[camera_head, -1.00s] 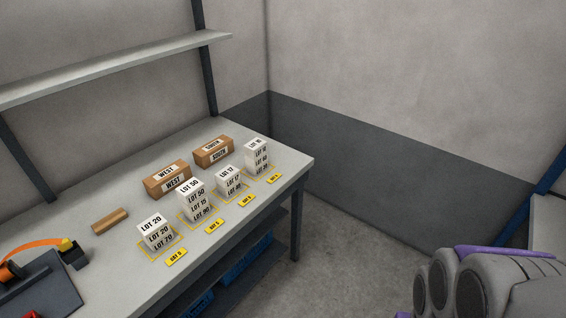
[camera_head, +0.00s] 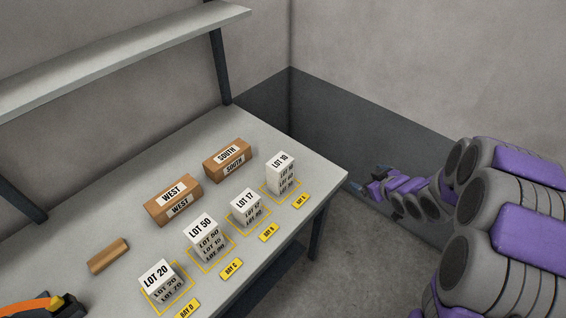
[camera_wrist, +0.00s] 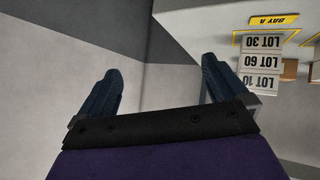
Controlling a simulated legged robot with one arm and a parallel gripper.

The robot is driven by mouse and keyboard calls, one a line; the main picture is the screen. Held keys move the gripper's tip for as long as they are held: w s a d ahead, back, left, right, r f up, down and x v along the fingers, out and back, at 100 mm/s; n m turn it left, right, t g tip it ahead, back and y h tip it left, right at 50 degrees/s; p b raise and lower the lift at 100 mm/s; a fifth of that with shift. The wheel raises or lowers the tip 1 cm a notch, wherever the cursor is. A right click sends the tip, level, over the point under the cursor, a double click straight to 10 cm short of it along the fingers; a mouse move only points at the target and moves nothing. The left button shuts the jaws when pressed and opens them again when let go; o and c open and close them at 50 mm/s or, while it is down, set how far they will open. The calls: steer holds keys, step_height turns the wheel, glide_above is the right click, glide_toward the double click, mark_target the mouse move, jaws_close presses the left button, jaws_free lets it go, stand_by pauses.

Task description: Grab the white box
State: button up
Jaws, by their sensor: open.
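Several white box stacks stand in yellow-outlined bays on the bench. The far right white stack (camera_head: 281,174) has LOT 10 on top and sits behind the BAY A label. The others are topped by LOT 17 (camera_head: 246,207), LOT 50 (camera_head: 206,238) and LOT 20 (camera_head: 161,285). My gripper (camera_head: 364,183) is open and empty, just off the bench's right end, apart from all boxes. In the wrist view my gripper (camera_wrist: 160,65) has its fingers spread, and the LOT 30, 60 and 10 stack (camera_wrist: 260,63) appears upside down beyond the right finger.
Cardboard boxes marked WEST (camera_head: 173,199) and SOUTH (camera_head: 228,160) stand behind the white stacks. A small brown block (camera_head: 108,256) lies at the left. A shelf (camera_head: 110,52) hangs above the back of the bench (camera_head: 318,172). Floor right of the bench is clear.

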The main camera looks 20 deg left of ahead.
steer(key=s+a+f+n+y+p, duration=0.1)
steer(key=s+a+f+n+y, duration=0.15)
steer(key=a+y, duration=0.45)
steer(key=g+y+p, duration=0.1)
steer(key=g+y, duration=0.1)
steer(key=y, duration=0.2)
glide_toward(276, 158)
steer(key=shift+n, duration=0.25)
steer(key=x, duration=0.2)
steer(key=b+x, duration=0.2)
steer(key=x, duration=0.1)
steer(key=shift+a+f, duration=0.35)
steer(key=shift+a, duration=0.1)
steer(key=shift+b+x, duration=0.75)
steer(key=shift+x, duration=1.35)
steer(key=shift+w+r, duration=0.1)
steer(key=shift+d, duration=0.1)
steer(key=shift+c, duration=0.3)
steer(key=c, duration=0.8)
steer(key=shift+r, duration=0.1)
steer(key=shift+c, duration=0.2)
